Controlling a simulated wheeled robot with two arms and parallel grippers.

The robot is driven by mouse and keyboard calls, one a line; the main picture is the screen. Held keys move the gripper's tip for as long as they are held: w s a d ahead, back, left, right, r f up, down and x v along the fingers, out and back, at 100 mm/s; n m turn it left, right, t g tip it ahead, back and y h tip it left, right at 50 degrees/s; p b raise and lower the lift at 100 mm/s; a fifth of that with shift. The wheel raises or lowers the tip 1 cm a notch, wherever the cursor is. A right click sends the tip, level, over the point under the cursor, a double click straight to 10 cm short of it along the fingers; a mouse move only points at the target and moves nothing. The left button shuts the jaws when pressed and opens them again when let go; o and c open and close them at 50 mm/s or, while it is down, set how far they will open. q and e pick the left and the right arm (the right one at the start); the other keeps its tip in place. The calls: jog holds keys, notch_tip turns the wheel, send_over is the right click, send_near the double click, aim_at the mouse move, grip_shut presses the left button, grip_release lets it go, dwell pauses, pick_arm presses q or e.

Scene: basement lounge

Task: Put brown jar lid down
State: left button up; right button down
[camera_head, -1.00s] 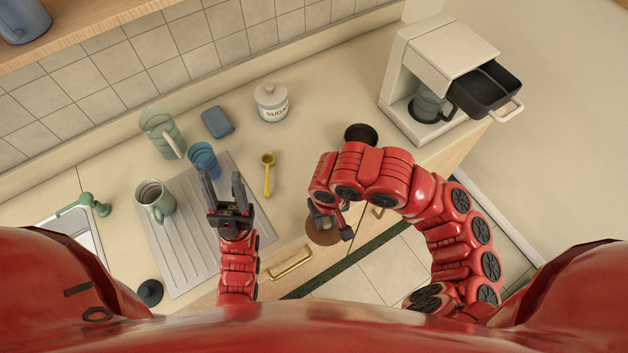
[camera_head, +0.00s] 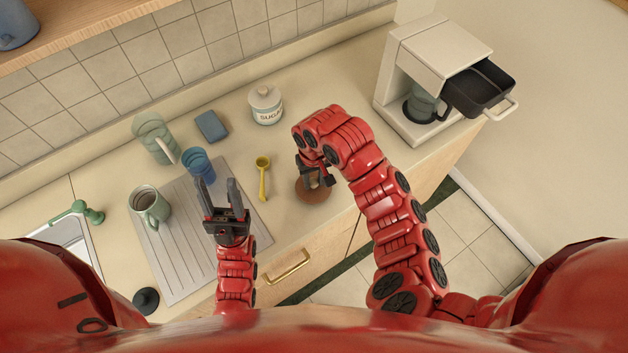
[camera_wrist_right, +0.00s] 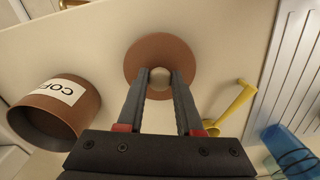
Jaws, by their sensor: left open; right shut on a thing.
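The brown jar lid (camera_head: 312,194) is a round disc over the counter, left of the coffee maker; I cannot tell if it touches the counter. In the right wrist view the lid (camera_wrist_right: 160,45) has a pale knob between my fingertips. My right gripper (camera_head: 318,178) is shut on that knob; its fingers also show in the wrist view (camera_wrist_right: 160,85). The brown coffee jar (camera_wrist_right: 55,112) stands open beside the lid in the wrist view; my right arm hides it in the head view. My left gripper (camera_head: 219,185) is open and empty above the drainer.
A yellow scoop (camera_head: 262,178) lies left of the lid. The drainer (camera_head: 185,258), blue cup (camera_head: 197,163), mugs (camera_head: 150,204), sugar jar (camera_head: 266,105) and blue block (camera_head: 212,126) are further left or back. The coffee maker (camera_head: 432,65) has its drawer out.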

jog(key=shift+f, duration=0.4)
jog(key=shift+f+b, duration=0.3)
jog(key=c, duration=0.6)
grip_release()
jog(key=shift+r, duration=0.1)
jog(key=shift+o, duration=0.2)
